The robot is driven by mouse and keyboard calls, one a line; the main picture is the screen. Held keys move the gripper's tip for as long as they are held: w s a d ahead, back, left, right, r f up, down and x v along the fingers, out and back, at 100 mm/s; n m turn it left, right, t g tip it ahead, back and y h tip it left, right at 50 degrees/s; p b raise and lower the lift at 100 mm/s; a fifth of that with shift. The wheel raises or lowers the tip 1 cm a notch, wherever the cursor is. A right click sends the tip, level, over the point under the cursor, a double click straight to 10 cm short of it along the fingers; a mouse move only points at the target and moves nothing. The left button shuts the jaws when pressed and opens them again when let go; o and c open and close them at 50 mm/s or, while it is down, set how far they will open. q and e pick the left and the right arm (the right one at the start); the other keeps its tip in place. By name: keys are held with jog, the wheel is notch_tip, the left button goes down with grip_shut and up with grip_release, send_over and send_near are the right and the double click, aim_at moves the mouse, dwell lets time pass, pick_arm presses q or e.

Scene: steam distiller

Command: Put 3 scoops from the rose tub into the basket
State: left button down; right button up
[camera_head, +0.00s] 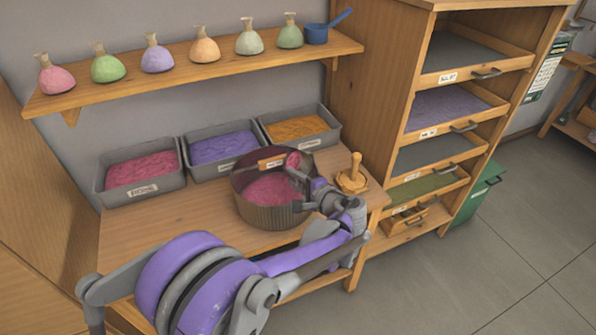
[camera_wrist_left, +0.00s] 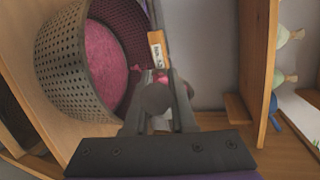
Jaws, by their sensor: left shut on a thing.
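The rose tub (camera_head: 141,187) is a grey bin of pink material at the left of the bench, with a label on its front. The basket (camera_head: 268,216) is a round, dark perforated container on the bench, with pink material (camera_head: 272,188) inside. It also shows in the wrist view (camera_wrist_left: 68,75). My left gripper (camera_head: 300,177) is over the basket's right side, shut on what looks like a scoop. A pink patch (camera_head: 293,160) shows just beyond its fingers. In the wrist view a grey rounded part (camera_wrist_left: 157,98) sits between the fingers; the scoop's full shape is hidden. My right gripper is out of view.
Tubs of purple (camera_head: 222,148) and orange (camera_head: 297,128) material stand behind the basket. A wooden stand (camera_head: 352,177) is right of it. A drawer rack (camera_head: 440,110) stands right. The bench's front left is clear.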

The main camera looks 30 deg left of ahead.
pick_arm(q)
jog(key=s+a+f+n+t+h, duration=0.2)
jog(key=s+f+n+t+h, duration=0.1)
jog(key=n, duration=0.8)
notch_tip(320, 180, down, 3)
jog(key=shift+a+r+t+h, duration=0.2)
jog(key=shift+a+t+h, duration=0.15)
jog(key=shift+t+h, duration=0.45)
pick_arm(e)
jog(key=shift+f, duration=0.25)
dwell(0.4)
